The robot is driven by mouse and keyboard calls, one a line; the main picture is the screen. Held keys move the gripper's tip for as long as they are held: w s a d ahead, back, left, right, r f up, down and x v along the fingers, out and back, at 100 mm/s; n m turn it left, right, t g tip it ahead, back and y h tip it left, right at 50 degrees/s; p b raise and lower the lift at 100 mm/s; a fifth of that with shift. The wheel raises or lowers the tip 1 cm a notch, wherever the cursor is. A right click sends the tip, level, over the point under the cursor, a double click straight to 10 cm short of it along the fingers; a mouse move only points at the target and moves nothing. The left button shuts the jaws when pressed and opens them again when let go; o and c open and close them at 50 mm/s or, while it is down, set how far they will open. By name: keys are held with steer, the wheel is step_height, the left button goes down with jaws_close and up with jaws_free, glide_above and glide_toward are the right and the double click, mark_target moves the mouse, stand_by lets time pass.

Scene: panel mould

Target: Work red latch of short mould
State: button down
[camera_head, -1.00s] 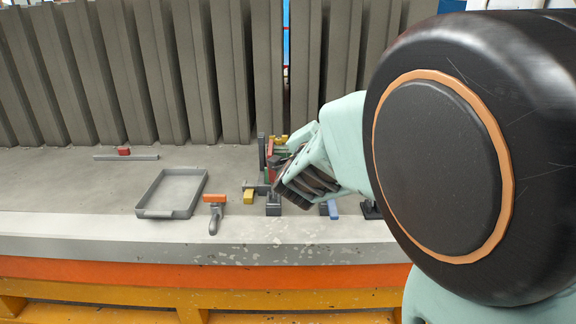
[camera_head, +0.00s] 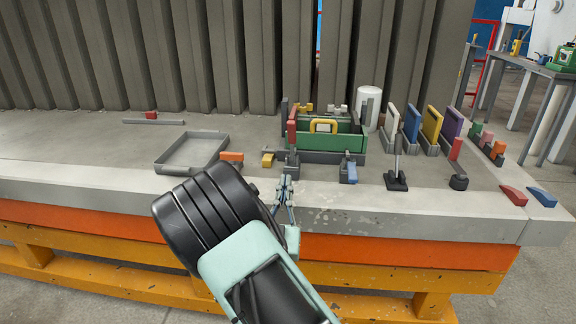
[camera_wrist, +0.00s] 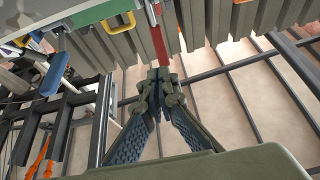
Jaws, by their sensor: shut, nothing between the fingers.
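A green mould (camera_head: 335,157) with a yellow handle (camera_head: 323,125) stands on the grey bench in the head view. A red upright part (camera_head: 291,132), which looks like the red latch, is at its left end. In the wrist view a red bar (camera_wrist: 159,46) shows just beyond my fingertips. The yellow handle (camera_wrist: 118,23) and a blue lever (camera_wrist: 55,73) are to its left. My gripper (camera_head: 285,183) is shut and empty, in front of the mould's left end. It also shows in the wrist view (camera_wrist: 160,77). Whether it touches the red bar I cannot tell.
A shallow grey tray (camera_head: 165,169), an orange-handled piece (camera_head: 232,157) and a yellow block (camera_head: 267,159) lie left of the mould. A dark stand (camera_head: 396,181) and several coloured panels (camera_head: 431,123) stand to its right. Grey ribbed panels (camera_head: 150,60) rise behind.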

mark_target(292, 133)
steer(key=x, duration=1.3)
steer(key=shift+w+r, duration=0.15)
steer(key=shift+d, duration=0.1)
steer(key=shift+r, duration=0.15)
